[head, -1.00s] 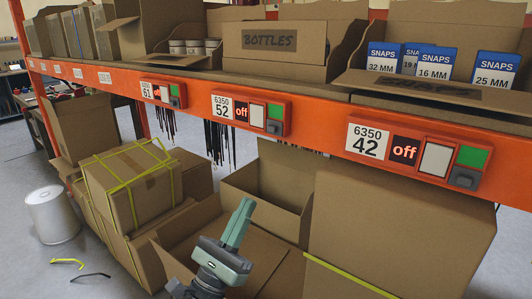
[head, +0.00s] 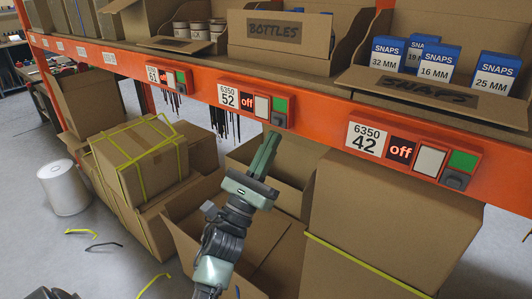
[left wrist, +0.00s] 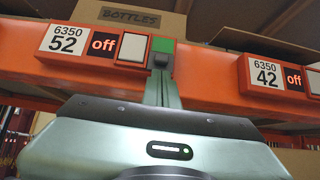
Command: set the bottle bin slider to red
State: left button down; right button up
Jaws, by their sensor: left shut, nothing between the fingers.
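The bottle bin (head: 272,36) is a cardboard box marked BOTTLES on the shelf. Below it on the orange beam is the 6350 52 panel (head: 229,97), with a red "off" display and a white button. At the panel's right end, a dark grey slider (head: 279,120) sits low, with green showing above it. The slider also shows in the left wrist view (left wrist: 158,61). My left gripper (head: 271,138) is shut and empty, its fingers pointing up with the tips just below the slider. I cannot tell whether they touch it. My right gripper is not in view.
A bin of blue SNAPS boxes (head: 434,66) stands at the right. Cardboard boxes (head: 145,165) fill the space below the beam, close around my left arm.

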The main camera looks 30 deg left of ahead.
aim_at(277, 121)
pick_arm(q)
jog(key=shift+r, duration=0.55)
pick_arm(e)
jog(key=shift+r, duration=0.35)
pick_arm(q)
notch_tip(277, 121, up, 4)
jog(key=shift+s+p, duration=0.1)
jog(key=shift+p, duration=1)
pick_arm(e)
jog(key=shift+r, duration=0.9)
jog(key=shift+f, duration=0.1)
